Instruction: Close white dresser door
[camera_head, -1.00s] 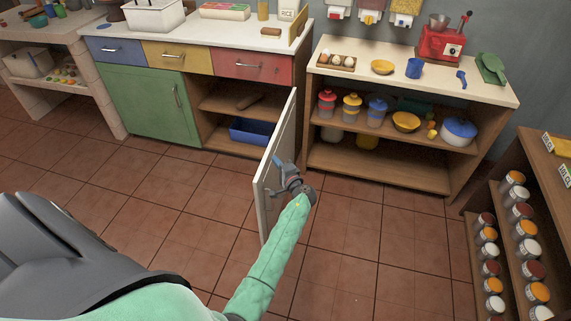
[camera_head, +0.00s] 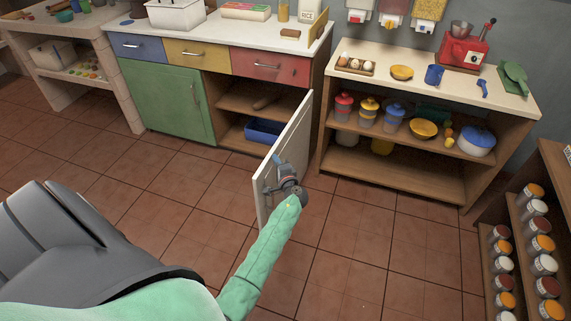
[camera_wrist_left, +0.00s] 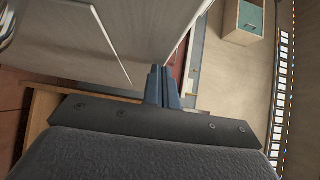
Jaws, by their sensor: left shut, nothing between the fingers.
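The white dresser door (camera_head: 297,135) stands swung open from the right side of the dresser under the red drawer (camera_head: 270,66). Its open compartment (camera_head: 262,101) shows behind it. My left gripper (camera_head: 276,160) is shut and empty at the door's face, near its free edge. In the left wrist view the shut blue fingers (camera_wrist_left: 162,86) point toward a pale panel (camera_wrist_left: 150,28), likely the door. I cannot tell whether they touch it. My right gripper is not in view.
A blue bin (camera_head: 264,131) lies in the open compartment. The green door (camera_head: 174,105) beside it is shut. An open shelf unit (camera_head: 405,165) stands to the right, and a can rack (camera_head: 520,240) at far right. Tiled floor (camera_head: 370,255) is clear.

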